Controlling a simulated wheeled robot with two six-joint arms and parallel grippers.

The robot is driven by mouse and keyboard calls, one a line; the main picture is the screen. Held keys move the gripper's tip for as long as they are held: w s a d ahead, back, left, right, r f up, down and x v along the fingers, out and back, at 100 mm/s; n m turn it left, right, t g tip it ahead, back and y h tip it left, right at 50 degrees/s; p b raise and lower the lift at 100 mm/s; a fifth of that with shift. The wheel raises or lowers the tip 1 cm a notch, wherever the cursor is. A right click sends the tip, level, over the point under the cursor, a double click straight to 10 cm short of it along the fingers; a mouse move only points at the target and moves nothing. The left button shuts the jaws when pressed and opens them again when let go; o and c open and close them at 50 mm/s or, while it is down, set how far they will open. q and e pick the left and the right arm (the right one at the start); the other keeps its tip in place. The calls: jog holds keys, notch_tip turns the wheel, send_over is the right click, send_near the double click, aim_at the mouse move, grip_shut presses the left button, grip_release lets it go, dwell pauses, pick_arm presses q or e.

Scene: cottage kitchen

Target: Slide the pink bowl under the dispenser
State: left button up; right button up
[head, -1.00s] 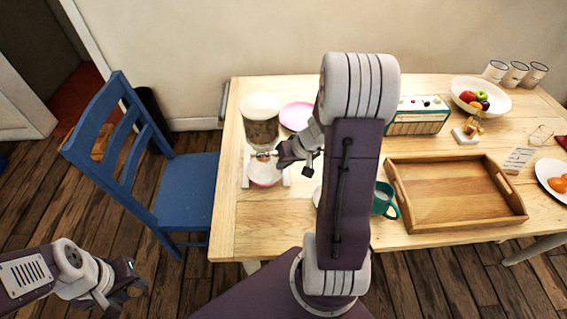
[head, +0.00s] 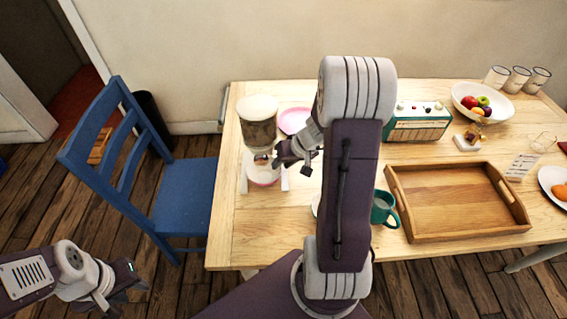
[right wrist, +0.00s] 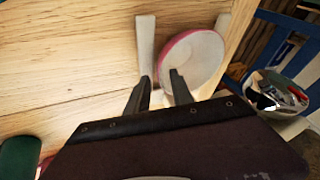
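The dispenser (head: 257,132) stands at the table's left end, a jar of brown contents with a pale top on a stand with whitish feet. The pink bowl (head: 263,176), pale inside with a pink rim, sits low at the dispenser's front, between the feet. It also shows in the right wrist view (right wrist: 194,58), beside a whitish foot (right wrist: 145,45). My right gripper (right wrist: 160,80) is open, its fingers apart at the bowl's near edge; I cannot tell whether they touch it. My left gripper (head: 138,282) hangs left of the table, away from the bowl; its finger gap is unclear.
A teal mug (head: 384,208), a wooden tray (head: 455,235), a green radio (head: 418,124) and a fruit bowl (head: 463,102) stand to the right. A blue chair (head: 186,192) is left of the table. The table's front left is clear.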

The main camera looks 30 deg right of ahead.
jog(key=p+v, duration=0.2)
jog(key=v, duration=0.7)
dwell(0.6)
